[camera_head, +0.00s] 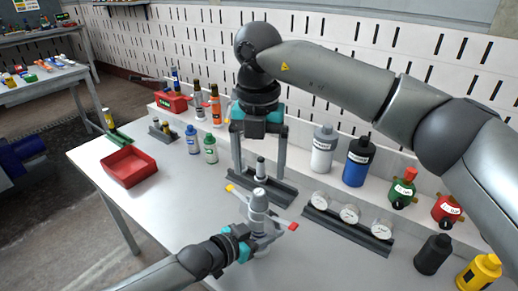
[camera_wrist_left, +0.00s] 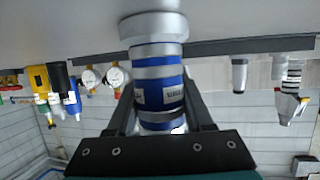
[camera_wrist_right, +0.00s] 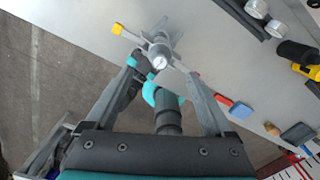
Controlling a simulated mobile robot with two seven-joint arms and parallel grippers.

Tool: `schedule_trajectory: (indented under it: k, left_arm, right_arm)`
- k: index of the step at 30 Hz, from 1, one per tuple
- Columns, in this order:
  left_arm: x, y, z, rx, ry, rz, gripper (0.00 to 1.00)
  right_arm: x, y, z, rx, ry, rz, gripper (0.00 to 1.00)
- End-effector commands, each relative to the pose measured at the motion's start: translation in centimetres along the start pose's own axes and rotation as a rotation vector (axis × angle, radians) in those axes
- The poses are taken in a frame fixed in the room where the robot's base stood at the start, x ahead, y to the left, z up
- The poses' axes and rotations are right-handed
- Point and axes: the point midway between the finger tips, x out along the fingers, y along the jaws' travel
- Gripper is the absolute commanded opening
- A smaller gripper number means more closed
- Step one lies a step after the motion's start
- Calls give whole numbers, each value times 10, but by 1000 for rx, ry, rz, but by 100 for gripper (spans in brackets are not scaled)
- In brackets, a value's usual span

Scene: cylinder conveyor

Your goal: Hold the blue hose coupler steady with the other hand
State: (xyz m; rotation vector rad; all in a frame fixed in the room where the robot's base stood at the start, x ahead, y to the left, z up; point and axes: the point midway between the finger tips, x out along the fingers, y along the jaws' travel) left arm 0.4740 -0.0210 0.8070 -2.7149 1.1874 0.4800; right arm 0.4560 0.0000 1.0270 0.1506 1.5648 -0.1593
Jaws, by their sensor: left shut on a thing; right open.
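The blue hose coupler (camera_wrist_left: 158,95), a cylinder with blue and grey bands, stands between the fingers of my left gripper (camera_wrist_left: 160,88) in the left wrist view. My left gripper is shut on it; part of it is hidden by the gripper. In the head view my left gripper (camera_head: 257,240) comes in low at a grey upright fitting (camera_head: 259,207); the coupler's blue bands are not clear there. My right gripper (camera_head: 259,176) is open and empty, pointing down behind the fitting. In the right wrist view the fitting (camera_wrist_right: 159,50) shows beyond its open fingers.
A dark rack (camera_head: 285,194) with a small grey cylinder (camera_head: 261,166) lies behind the fitting. A gauge rack (camera_head: 345,235) is to its right. A red tray (camera_head: 128,168) is at left. Bottles line the back. The table's front left is clear.

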Motion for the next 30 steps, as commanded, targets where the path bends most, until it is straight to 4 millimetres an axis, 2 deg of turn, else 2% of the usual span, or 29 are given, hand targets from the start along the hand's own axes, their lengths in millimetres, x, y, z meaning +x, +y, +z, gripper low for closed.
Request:
schedule_trajectory:
  k: [1,6,12,18,26,30]
  left_arm:
    - [0,0,1,0,-1,0,0]
    - [0,0,1,0,-1,0,0]
    - [0,0,1,0,-2,0,0]
    - [0,0,1,0,-2,0,0]
    - [0,0,1,0,-2,0,0]
    - [0,0,1,0,-2,0,0]
  right_arm:
    - [12,-1,-1,0,5,-2,87]
    - [45,0,-1,1,4,-1,87]
    - [71,0,0,2,3,0,87]
    - [82,0,0,2,1,0,87]
    - [83,0,0,2,1,1,87]
    - [83,0,0,2,1,1,71]
